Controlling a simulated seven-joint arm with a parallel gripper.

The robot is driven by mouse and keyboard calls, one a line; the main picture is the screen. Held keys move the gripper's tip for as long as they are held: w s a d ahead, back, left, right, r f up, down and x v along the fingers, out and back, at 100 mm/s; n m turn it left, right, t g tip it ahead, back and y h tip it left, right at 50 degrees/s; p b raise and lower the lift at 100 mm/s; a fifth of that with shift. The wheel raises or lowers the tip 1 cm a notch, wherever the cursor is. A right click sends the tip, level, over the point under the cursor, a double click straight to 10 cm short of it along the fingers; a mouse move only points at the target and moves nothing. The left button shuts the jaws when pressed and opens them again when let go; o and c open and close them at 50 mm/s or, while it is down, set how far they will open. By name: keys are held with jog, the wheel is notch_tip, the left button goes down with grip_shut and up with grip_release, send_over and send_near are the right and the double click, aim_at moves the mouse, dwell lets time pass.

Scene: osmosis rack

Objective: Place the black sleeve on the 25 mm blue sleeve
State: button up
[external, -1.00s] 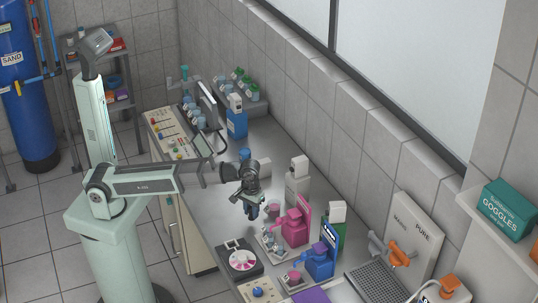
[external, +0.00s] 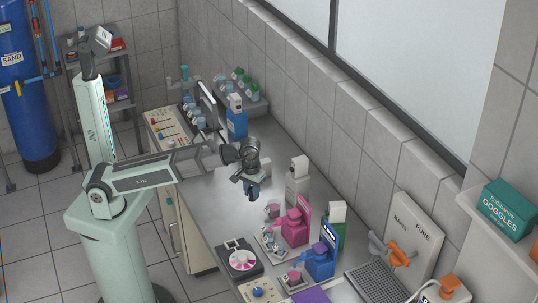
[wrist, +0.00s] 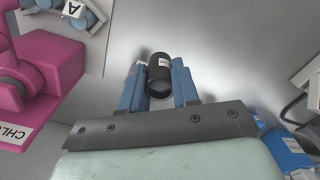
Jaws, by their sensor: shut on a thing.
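My gripper (wrist: 158,68) is shut on the black sleeve (wrist: 160,80) in the wrist view. The sleeve is a short dark cylinder with a white label and an open round end, held between two blue fingers.
A pink dispenser (external: 294,228) and a blue dispenser (external: 320,260) stand in front and right of my gripper. A grey-white bottle (external: 298,182) is close on the right. Bare bench (external: 215,195) lies to the left.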

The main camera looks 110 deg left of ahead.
jog(key=s+a+r+n, duration=0.1)
jog(key=s+a+n, duration=0.1)
jog(key=s+a, duration=0.65)
jog(key=s+a+r+n, duration=0.2)
jog(key=s+a, duration=0.1)
jog(key=a, duration=1.1)
jog(key=s+a+r+n, duration=0.1)
jog(key=s+a, duration=0.4)
jog(key=a, duration=0.7)
jog(key=shift+w+d+f+m, duration=0.1)
jog(key=shift+f+m, duration=0.65)
jog(key=shift+f, duration=0.8)
jog(key=shift+s+d+f+m, duration=0.1)
jog(key=shift+f+m, duration=0.7)
jog(key=shift+f, duration=0.8)
jog(key=shift+w+d+f+m, duration=0.1)
jog(key=shift+f+m, duration=0.65)
jog(key=shift+f, duration=0.8)
jog(key=shift+f, duration=0.15)
jog(key=o, duration=1)
notch_tip(320, 180, up, 12)
jog(key=shift+r, duration=0.2)
